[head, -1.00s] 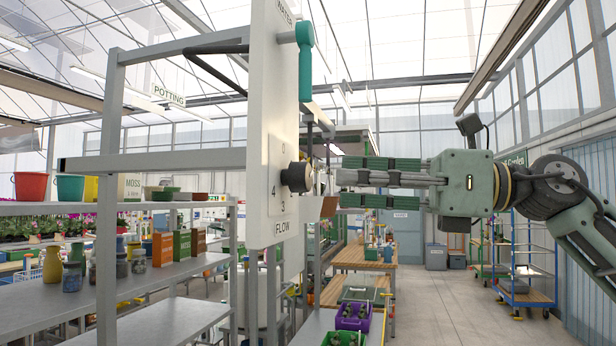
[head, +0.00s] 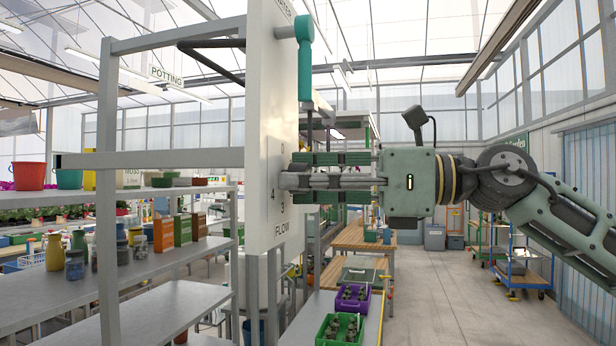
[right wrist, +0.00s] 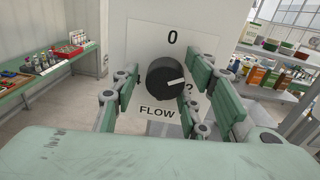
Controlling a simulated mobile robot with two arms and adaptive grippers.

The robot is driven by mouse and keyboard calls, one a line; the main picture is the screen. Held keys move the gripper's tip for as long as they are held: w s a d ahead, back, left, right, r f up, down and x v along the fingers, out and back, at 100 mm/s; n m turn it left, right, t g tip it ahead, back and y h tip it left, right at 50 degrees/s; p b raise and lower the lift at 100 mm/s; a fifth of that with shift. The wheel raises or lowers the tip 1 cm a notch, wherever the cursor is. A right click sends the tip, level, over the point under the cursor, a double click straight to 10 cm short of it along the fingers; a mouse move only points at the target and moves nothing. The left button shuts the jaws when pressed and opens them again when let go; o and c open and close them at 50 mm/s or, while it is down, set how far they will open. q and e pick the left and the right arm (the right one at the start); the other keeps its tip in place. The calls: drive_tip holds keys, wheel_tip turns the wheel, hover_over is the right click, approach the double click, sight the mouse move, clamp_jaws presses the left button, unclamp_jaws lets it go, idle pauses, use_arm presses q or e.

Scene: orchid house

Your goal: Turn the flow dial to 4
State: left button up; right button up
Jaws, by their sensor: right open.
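The flow dial (right wrist: 164,78) is a round black knob with a white pointer line, on a white panel (head: 262,110) marked FLOW. In the right wrist view its pointer points right, close to the partly covered 2. The 0 is above and the 4, partly covered, is at the left. My left gripper is not in view.
A teal lever (head: 304,70) hangs higher on the panel, above my right gripper. Metal shelves (head: 130,268) with pots and jars stand at the left. A purple crate (head: 352,298) and a green crate (head: 340,328) are below.

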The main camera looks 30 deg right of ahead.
drive_tip(key=c, duration=1)
drive_tip(key=shift+f, duration=0.1)
